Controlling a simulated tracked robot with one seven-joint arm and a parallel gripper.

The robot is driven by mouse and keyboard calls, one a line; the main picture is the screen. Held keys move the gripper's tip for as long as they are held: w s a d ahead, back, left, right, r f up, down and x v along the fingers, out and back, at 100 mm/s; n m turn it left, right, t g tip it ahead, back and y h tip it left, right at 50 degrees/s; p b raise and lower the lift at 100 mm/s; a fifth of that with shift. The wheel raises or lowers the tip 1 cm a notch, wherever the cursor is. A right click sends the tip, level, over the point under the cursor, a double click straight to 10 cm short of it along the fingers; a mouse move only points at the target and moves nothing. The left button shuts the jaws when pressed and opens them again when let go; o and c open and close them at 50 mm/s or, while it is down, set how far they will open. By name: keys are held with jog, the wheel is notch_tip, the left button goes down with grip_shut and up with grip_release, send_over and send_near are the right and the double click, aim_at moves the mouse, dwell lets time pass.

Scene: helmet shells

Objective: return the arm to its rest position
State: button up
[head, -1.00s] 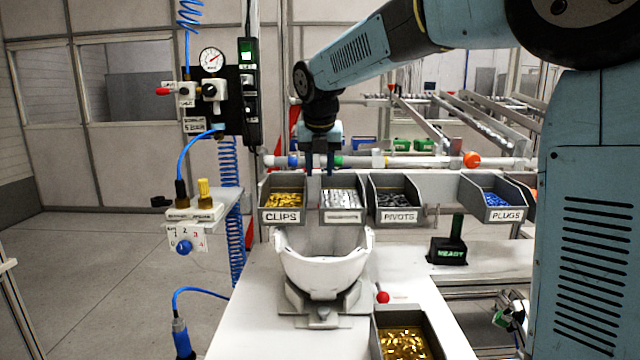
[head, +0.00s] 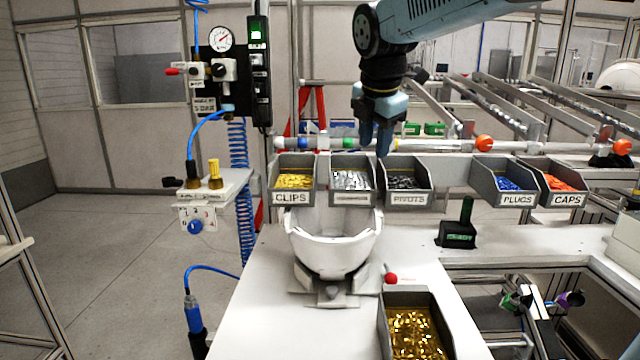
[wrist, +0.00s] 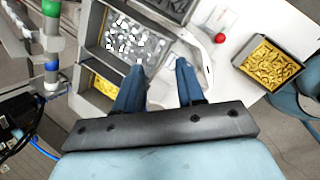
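My gripper (head: 375,142) hangs fingers down above and behind the row of bins, near the border of the silver-parts bin (head: 351,199) and the PIVOTS bin (head: 408,199). In the wrist view, the two blue fingers of my gripper (wrist: 160,78) are apart with nothing between them. A white helmet shell (head: 333,250) sits in a grey fixture (head: 325,292) on the white bench, below and in front of the gripper. The upper part of my arm runs out of the top of the head view.
The CLIPS bin (head: 292,199), PLUGS bin (head: 516,200) and CAPS bin (head: 567,200) stand in the row. A gold-parts bin (head: 388,337) is at the front. A gauge panel (head: 228,85) with blue hoses stands left. A pipe rail (head: 460,145) runs behind the bins.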

jog(key=s+d+f+m, duration=0.6)
jog(key=s+m, duration=0.4)
jog(key=m, duration=0.2)
jog(key=s+d+f+m, duration=0.6)
jog(key=s+m, duration=0.4)
jog(key=m, duration=0.3)
jog(key=shift+s+d+t, duration=0.35)
jog(key=shift+t, duration=0.05)
